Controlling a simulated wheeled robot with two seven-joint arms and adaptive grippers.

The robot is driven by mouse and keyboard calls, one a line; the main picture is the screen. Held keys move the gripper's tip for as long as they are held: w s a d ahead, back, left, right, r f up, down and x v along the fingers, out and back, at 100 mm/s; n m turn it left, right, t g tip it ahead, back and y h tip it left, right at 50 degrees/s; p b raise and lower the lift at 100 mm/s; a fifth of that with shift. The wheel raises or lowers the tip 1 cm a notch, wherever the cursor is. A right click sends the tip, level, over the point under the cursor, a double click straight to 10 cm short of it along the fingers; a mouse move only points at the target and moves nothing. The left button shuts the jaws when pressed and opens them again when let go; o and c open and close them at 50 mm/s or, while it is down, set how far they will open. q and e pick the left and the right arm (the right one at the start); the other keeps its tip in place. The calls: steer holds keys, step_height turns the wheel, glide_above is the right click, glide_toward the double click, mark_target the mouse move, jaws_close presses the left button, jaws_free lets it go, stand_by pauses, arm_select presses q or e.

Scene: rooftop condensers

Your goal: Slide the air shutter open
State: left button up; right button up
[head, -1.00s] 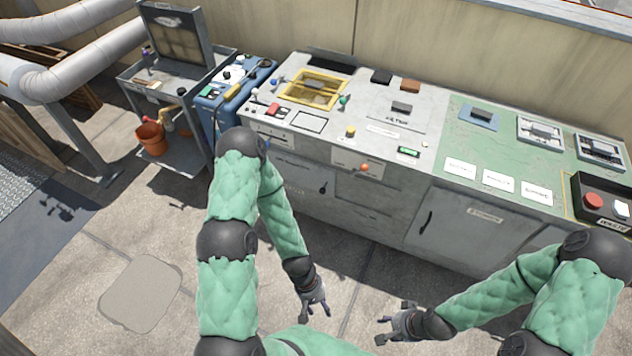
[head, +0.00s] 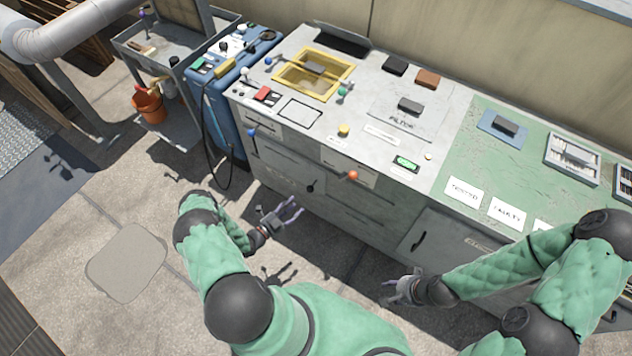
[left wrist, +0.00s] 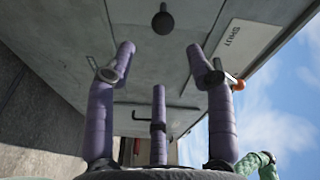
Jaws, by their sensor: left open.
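An orange knob (head: 352,175) sits on a pale plate (head: 366,180) on the cabinet front. In the left wrist view the orange knob (left wrist: 238,82) is partly hidden behind a finger, beside a plate (left wrist: 232,42) reading "SHUT". A black knob (head: 311,187) is lower left of it on the front; it also shows in the left wrist view (left wrist: 163,20). My left gripper (head: 292,212) is open and empty, below and left of the orange knob, apart from the cabinet. My right gripper (head: 394,288) is low in front of the cabinet; its finger opening is unclear.
A blue-knobbed lever (head: 252,133) is at the cabinet's left end. A yellow-framed window (head: 290,86), blocks and buttons are on top. A blue unit (head: 232,105) with a hanging cable and a cart (head: 180,92) stand left. The floor in front is clear.

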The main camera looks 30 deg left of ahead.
mark_target(310, 188)
arm_select(q)
steer(key=x, duration=0.3)
steer(key=b+x, duration=0.1)
steer(key=x, duration=0.3)
steer(key=a+b+x, duration=0.1)
steer(key=x, duration=0.2)
steer(key=shift+w+d+r, duration=0.1)
steer(key=shift+w+r, duration=0.05)
steer(key=shift+w, duration=0.25)
jaws_close()
